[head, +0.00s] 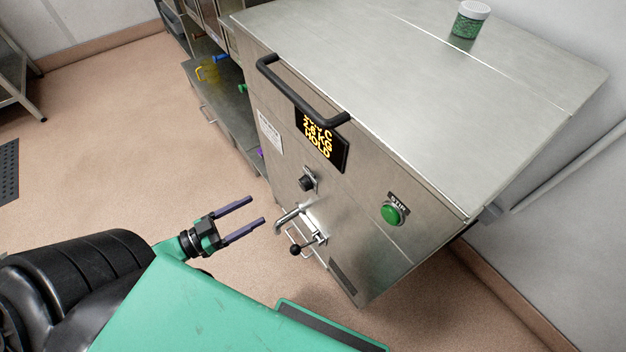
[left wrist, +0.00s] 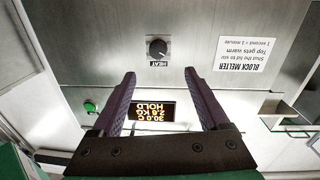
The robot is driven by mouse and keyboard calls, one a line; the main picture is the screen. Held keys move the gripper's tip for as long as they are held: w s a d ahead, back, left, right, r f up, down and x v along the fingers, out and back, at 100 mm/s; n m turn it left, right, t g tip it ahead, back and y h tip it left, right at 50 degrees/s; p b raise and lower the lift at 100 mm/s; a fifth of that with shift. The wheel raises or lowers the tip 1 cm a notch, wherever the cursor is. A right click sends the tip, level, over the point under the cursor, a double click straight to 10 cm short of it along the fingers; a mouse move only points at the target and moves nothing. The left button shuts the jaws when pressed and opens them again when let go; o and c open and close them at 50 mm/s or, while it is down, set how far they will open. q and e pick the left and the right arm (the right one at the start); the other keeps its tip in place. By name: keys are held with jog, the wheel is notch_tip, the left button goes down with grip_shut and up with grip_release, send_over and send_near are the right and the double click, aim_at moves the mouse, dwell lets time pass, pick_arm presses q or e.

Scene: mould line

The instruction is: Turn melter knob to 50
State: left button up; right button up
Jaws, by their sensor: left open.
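The melter is a steel cabinet (head: 335,225) with a sloping view of its front. Its black heat knob (head: 307,183) sits on a small plate below the display (head: 322,138). In the left wrist view the knob (left wrist: 157,49) appears upside down with a HEAT label, and its scale is too small to read. The display (left wrist: 153,111) there reads 30.0 C, 2.6 KG, HOLD. My left gripper (head: 257,210) is open and empty, apart from the front and to the left of the knob. In the wrist view the knob shows beyond and between its fingertips (left wrist: 161,76).
A black bar handle (head: 300,92) juts out above the display. A metal spout (head: 288,217) with a black-knobbed lever is below the knob. A green STIR button (head: 392,213) is to the right. A green-filled jar (head: 469,19) stands on the lid.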

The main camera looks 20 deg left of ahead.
pick_arm(q)
send_near(302, 186)
jog(key=b+x, duration=0.1)
jog(key=x, duration=0.6)
jog(key=shift+w+d+f, duration=0.15)
jog(key=shift+w+f, duration=0.05)
jog(key=shift+w, duration=0.2)
jog(key=shift+w+d, duration=0.2)
jog(key=shift+w, duration=0.2)
jog(key=c, duration=1)
grip_shut()
pick_arm(e)
jog(key=shift+d+f, duration=0.45)
jog(key=shift+d, duration=0.25)
